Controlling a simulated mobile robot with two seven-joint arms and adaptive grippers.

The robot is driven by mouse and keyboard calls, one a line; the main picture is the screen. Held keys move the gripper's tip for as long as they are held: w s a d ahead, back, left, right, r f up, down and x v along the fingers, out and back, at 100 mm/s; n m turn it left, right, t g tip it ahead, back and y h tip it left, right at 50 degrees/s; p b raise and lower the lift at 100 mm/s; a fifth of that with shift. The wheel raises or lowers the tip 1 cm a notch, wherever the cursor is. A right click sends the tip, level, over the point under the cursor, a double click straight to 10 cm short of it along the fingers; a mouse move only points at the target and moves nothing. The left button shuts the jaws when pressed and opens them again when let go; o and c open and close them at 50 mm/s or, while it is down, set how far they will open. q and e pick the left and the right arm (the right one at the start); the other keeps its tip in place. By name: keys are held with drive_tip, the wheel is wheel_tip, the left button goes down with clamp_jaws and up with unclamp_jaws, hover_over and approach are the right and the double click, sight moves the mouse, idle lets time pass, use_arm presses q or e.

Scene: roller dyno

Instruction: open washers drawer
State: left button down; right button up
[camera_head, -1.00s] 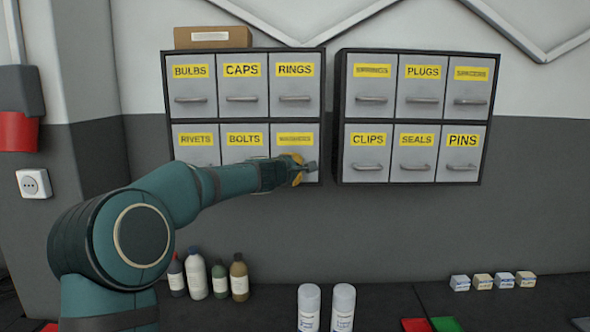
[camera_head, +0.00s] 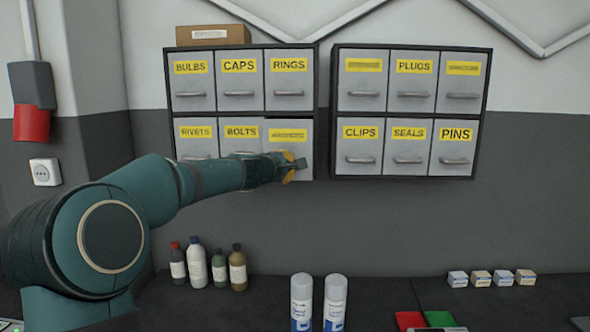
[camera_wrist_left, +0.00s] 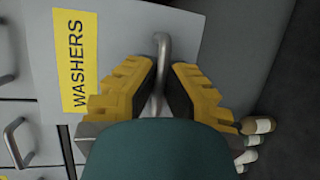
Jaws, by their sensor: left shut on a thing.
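The washers drawer (camera_head: 304,134) is the lower right drawer of the left cabinet (camera_head: 317,110). Its front stands a little out from the cabinet, with a dark gap along its top edge. Its yellow label reads WASHERS in the left wrist view (camera_wrist_left: 77,62). My left gripper (camera_head: 297,163) is at this drawer's front, shut on its metal bar handle (camera_wrist_left: 161,48). The yellow-padded fingers (camera_wrist_left: 158,88) lie on both sides of the handle. In the head view the gripper hides the handle. My right gripper is in neither view.
A second drawer cabinet (camera_head: 332,150) hangs to the right. A cardboard box (camera_head: 213,35) sits on the left cabinet. Several bottles (camera_head: 196,262), two spray cans (camera_head: 302,300) and small boxes (camera_head: 480,279) stand on the dark worktop below. The wall under the cabinets is clear.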

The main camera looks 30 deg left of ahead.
use_arm(q)
drive_tip(key=s, duration=0.1)
drive_tip(key=s+d, duration=0.1)
drive_tip(key=s+d+b, duration=0.1)
drive_tip(key=s, duration=0.1)
drive_tip(key=shift+d, duration=0.25)
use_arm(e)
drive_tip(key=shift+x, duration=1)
use_arm(q)
drive_tip(key=shift+w, duration=0.1)
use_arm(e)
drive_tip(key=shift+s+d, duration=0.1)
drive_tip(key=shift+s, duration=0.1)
use_arm(q)
drive_tip(key=c, duration=1)
unclamp_jaws()
drive_tip(key=shift+c, duration=0.2)
drive_tip(key=v, duration=1.2)
